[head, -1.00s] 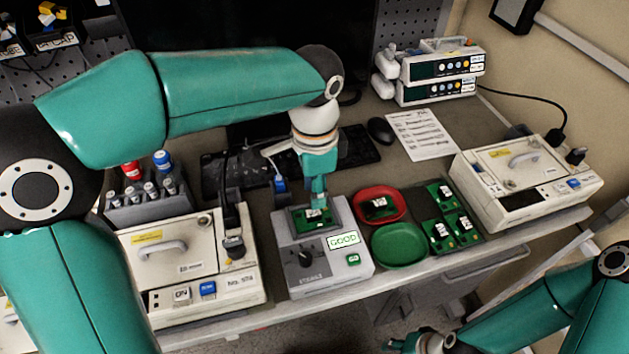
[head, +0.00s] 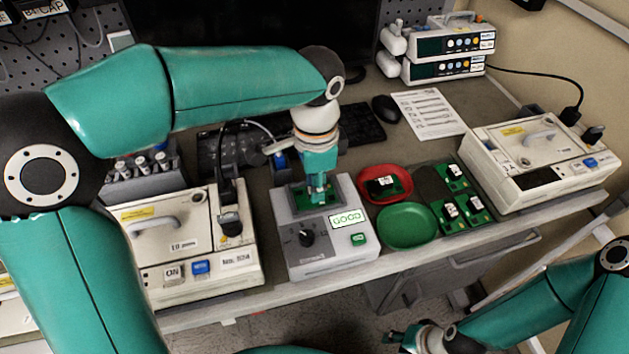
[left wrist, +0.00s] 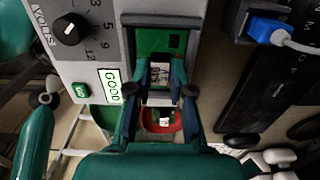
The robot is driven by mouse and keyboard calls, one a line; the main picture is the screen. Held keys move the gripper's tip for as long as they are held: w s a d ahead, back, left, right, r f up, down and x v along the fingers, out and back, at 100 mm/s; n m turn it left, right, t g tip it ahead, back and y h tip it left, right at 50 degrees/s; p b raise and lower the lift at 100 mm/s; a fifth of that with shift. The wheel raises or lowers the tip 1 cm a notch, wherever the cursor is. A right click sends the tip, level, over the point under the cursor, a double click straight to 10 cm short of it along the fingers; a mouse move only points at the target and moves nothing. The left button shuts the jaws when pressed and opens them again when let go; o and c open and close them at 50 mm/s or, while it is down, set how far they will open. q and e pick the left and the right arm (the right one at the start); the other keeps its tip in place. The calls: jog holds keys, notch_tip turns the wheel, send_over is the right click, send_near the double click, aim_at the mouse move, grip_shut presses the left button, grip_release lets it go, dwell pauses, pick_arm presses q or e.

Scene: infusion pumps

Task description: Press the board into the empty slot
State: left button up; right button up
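A green board (head: 302,203) lies in the recess of the grey tester (head: 343,266), whose display reads GOOD. My left gripper (head: 318,198) points down at this board and covers much of it in the head view. In the left wrist view the fingertips (left wrist: 159,82) stand on both sides of a white part on the board (left wrist: 173,41). I cannot tell if they grip it. Several boards (head: 454,206) sit in the dark rack at the right. My right gripper (head: 399,338) is low at the front, away from the table.
A red tray (head: 364,194) holding a board and an empty green tray (head: 404,228) stand right of the tester. White pumps (head: 165,240) (head: 540,160) flank the area. A keyboard, black mouse (head: 385,108) and paper sheet (head: 428,113) lie behind.

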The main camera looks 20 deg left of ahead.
pick_arm(q)
grip_shut()
jog(key=shift+r, duration=0.1)
jog(key=shift+r+p, duration=2.35)
jog(key=shift+r, duration=0.1)
jog(key=shift+s+f, duration=0.1)
